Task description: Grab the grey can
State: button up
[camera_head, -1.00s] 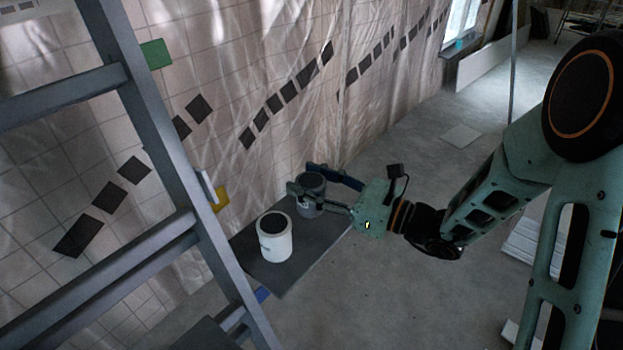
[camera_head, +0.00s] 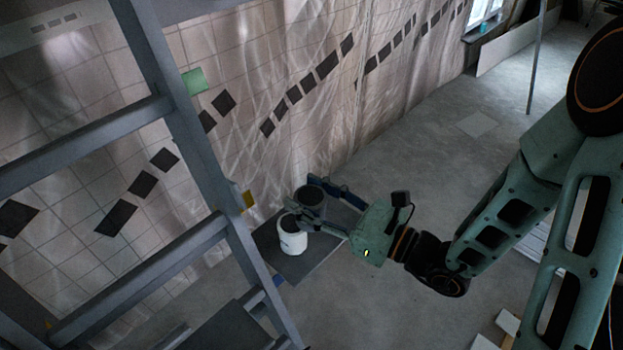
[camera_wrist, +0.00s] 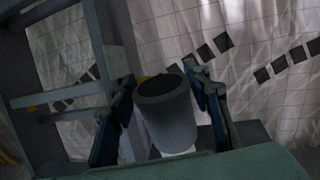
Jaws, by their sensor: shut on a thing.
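The grey can (camera_head: 313,206) is dark-topped and upright, between the fingers of my gripper (camera_head: 306,197). My gripper is shut on its sides. In the wrist view the can (camera_wrist: 170,118) stands between the two blue-black fingers (camera_wrist: 160,85), its dark top facing the camera. One finger is on each side. The can's underside is hidden, so I cannot tell whether it touches the board below. One finger overlaps the white can's top in the head view.
A white can (camera_head: 292,240) stands on the dark grey board (camera_head: 318,257), close to the grey can in the picture. A grey ladder (camera_head: 190,125) rises at the left, before the tiled wall (camera_head: 240,60). Open concrete floor (camera_head: 400,150) lies to the right.

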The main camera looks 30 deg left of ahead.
aim_at(303, 203)
jog(key=s+r+p, duration=0.1)
jog(key=p, duration=0.2)
jog(key=shift+s, duration=0.1)
jog(key=shift+s+d+r+p, duration=0.15)
jog(key=shift+s+r+p, duration=0.1)
jog(key=shift+s+p, duration=0.8)
jog(key=shift+w, duration=0.15)
